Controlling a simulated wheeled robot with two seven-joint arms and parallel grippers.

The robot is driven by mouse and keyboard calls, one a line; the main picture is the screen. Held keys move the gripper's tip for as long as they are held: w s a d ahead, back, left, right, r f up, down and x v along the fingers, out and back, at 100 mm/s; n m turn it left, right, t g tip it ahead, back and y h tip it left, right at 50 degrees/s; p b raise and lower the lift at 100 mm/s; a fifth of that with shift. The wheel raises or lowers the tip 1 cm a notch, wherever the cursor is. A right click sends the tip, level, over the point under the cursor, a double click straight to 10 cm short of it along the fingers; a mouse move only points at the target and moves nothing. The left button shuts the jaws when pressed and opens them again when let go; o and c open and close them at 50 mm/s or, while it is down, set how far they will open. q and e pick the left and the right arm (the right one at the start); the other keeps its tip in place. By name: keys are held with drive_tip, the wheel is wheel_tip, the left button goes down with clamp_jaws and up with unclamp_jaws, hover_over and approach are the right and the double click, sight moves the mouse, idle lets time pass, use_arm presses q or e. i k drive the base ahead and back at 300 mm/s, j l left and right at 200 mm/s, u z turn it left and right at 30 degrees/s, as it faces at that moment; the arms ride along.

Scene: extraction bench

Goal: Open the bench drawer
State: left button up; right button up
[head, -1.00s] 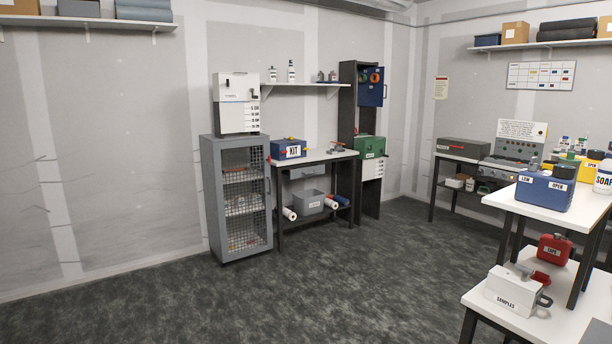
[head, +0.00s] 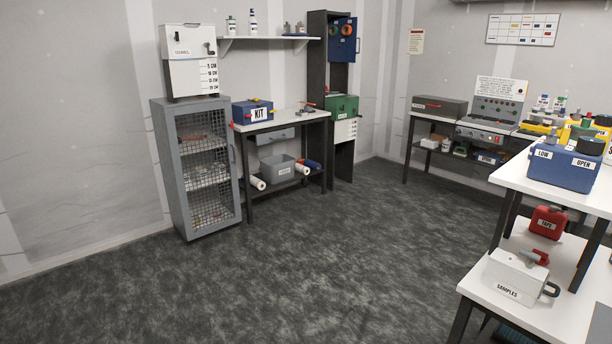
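A small bench (head: 305,117) with a white top and dark legs stands against the back wall, across the room. Under its top is a shut grey drawer (head: 275,136), partly hidden by the bench's front leg and frame. A blue box marked KIT (head: 253,112) sits on the left of the bench top, and a small tool with a red part (head: 307,108) lies near its right end. Neither of my grippers shows in the head view.
A grey mesh cabinet (head: 162,165) stands left of the bench. A grey bin (head: 277,167) and rolls lie on its lower shelf. White tables (head: 550,318) with a SAMPLES box (head: 505,276) are at the right front. The dark floor (head: 290,270) between is clear.

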sight(285, 133)
drive_tip(key=i+u, duration=0.35)
drive_tip(key=i, duration=1.9)
drive_tip(key=i+z, duration=0.1)
drive_tip(key=i, duration=0.35)
drive_tip(key=i+j+z, duration=0.1)
drive_tip(key=i, duration=0.35)
drive_tip(key=i+j+z, duration=0.15)
drive_tip(key=i, duration=0.3)
drive_tip(key=i+j+z, duration=0.1)
drive_tip(key=i, duration=0.35)
drive_tip(key=i+j+z, duration=0.1)
drive_tip(key=i+j, duration=0.15)
drive_tip(key=i, duration=0.2)
drive_tip(key=i+j+z, duration=0.25)
drive_tip(key=i, duration=0.15)
drive_tip(key=i+j+z, duration=0.3)
drive_tip(key=i+j, duration=0.05)
drive_tip(key=i, duration=0.05)
